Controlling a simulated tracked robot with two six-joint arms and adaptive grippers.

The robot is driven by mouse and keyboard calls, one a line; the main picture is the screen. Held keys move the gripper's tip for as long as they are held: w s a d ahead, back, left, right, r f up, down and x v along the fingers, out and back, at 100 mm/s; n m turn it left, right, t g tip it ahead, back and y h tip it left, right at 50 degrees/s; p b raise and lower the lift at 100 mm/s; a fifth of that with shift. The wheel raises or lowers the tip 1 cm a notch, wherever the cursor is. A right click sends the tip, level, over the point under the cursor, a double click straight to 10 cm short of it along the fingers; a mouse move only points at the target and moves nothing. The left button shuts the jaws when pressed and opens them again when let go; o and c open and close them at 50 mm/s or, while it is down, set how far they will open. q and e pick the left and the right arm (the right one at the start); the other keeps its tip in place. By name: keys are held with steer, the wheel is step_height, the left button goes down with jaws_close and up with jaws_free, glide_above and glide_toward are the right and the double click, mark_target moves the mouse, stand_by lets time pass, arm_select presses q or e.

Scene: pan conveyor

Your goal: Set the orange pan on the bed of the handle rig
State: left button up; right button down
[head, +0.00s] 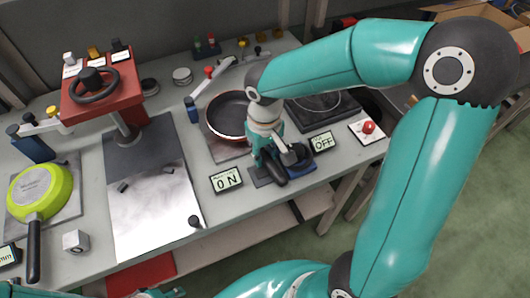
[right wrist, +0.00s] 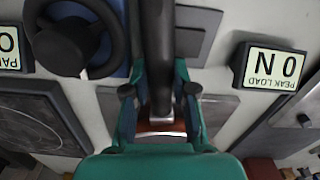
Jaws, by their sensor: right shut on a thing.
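The orange pan (head: 231,112) has a dark inside and an orange-red rim. In the head view it is at the middle of the bench, over a brownish-grey plate (head: 221,150) that looks like the bed of the handle rig. I cannot tell whether the pan touches the plate. My right gripper (head: 267,153) is shut on the pan's black handle; in the right wrist view the fingers (right wrist: 160,105) flank the handle (right wrist: 158,50), and a strip of orange pan wall (right wrist: 160,128) shows beyond. Only a teal bit of my left gripper (head: 158,293) shows at the bottom edge.
A "PEAK LOAD 0 N" display (head: 226,180) and a "PAN OFF" display (head: 322,142) flank the gripper. A black handwheel (head: 299,157) is close on its right. A dark hob (head: 322,106), a red button (head: 368,127) and a green pan (head: 40,190) are also on the bench.

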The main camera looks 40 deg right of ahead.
steer(key=shift+f, duration=0.1)
steer(key=c, duration=0.9)
jaws_free()
steer(key=shift+o, duration=0.2)
